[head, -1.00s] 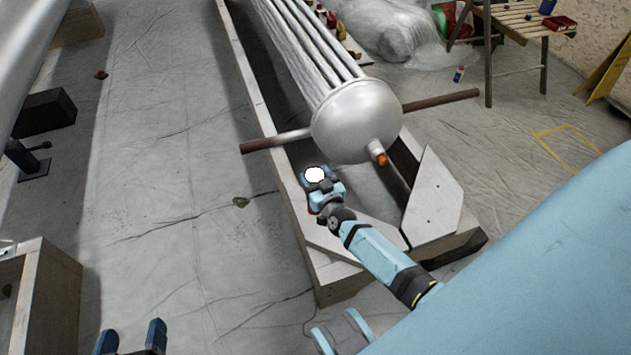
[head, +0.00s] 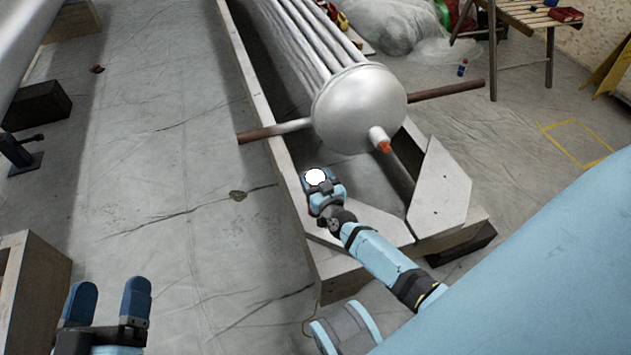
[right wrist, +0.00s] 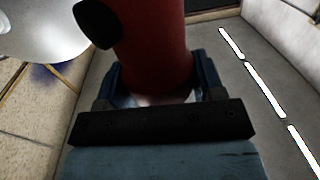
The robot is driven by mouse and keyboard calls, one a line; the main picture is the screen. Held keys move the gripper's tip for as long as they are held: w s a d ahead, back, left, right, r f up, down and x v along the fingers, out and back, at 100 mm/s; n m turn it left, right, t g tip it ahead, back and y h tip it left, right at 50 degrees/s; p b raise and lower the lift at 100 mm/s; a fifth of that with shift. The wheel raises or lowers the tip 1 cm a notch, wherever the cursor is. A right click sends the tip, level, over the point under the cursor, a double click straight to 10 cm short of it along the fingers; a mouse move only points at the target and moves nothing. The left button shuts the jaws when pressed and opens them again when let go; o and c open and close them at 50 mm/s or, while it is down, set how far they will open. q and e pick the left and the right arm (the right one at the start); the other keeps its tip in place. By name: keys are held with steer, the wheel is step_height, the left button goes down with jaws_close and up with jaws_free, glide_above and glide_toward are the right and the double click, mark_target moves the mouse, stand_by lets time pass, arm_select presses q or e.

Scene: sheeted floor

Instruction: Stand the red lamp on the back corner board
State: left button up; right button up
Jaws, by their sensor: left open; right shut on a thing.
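My right gripper (head: 322,192) is shut on the red lamp. In the head view the lamp's glowing white end (head: 315,176) faces up, above the near-left part of the wooden frame. In the right wrist view the lamp's red body (right wrist: 155,48) stands between the fingers (right wrist: 155,90). Two pale corner boards show at the frame's near end: one (head: 385,224) beside my right forearm, partly hidden by it, and one (head: 441,188) to its right. Which one is the back corner board I cannot tell. My left gripper (head: 108,300) is open and empty at the lower left.
A large silver cylinder (head: 358,110) with an orange-tipped nozzle lies in the frame, close beyond the lamp. Brown bars (head: 446,90) stick out on both sides. A wooden box (head: 40,290) stands at lower left. The sheeted floor left of the frame is mostly clear.

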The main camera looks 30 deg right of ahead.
steer(key=o, duration=1.3)
steer(key=shift+f, duration=0.1)
steer(key=shift+c, duration=0.2)
steer(key=shift+s+a, duration=0.1)
steer(key=shift+s, duration=0.3)
arm_select(q)
steer(key=r+p, duration=0.2)
steer(key=p, duration=0.1)
steer(key=shift+a+t+y, duration=0.3)
steer(key=shift+a+y, duration=0.1)
arm_select(e)
steer(key=s+a, duration=0.1)
steer(key=s, duration=1)
steer(key=shift+a, duration=0.3)
